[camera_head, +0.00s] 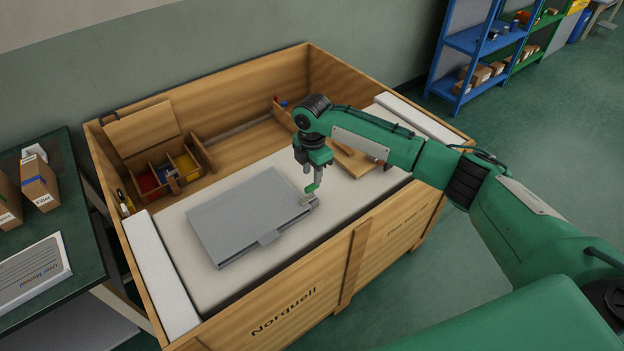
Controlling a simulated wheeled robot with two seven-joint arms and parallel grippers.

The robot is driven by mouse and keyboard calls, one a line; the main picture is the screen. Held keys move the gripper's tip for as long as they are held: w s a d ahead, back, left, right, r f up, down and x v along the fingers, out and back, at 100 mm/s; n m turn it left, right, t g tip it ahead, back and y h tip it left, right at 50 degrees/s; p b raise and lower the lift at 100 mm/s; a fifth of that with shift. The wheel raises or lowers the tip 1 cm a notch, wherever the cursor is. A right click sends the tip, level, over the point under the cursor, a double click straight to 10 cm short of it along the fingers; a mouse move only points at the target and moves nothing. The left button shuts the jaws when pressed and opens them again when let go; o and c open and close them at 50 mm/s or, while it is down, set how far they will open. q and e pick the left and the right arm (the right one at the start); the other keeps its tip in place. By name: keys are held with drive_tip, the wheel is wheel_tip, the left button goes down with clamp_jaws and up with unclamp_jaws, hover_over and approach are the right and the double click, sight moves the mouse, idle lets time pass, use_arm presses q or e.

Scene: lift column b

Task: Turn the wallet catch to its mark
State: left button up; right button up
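The wallet is a flat grey case (248,215) lying on white foam inside the wooden crate. My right gripper (311,188) points down right at that corner. Its fingertips are at or just above the small piece; I cannot tell whether they touch or grip it. My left gripper is not in view.
The crate's front wall (300,310) and raised back wall surround the foam. A divided wooden box (165,180) with coloured parts sits at the back left. A dark table (75,235) with cartons and a manual stands left. Blue shelves (470,40) stand back right.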

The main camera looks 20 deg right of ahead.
sight(312, 185)
drive_tip(key=shift+f, duration=2.25)
drive_tip(key=shift+c, duration=0.2)
clamp_jaws()
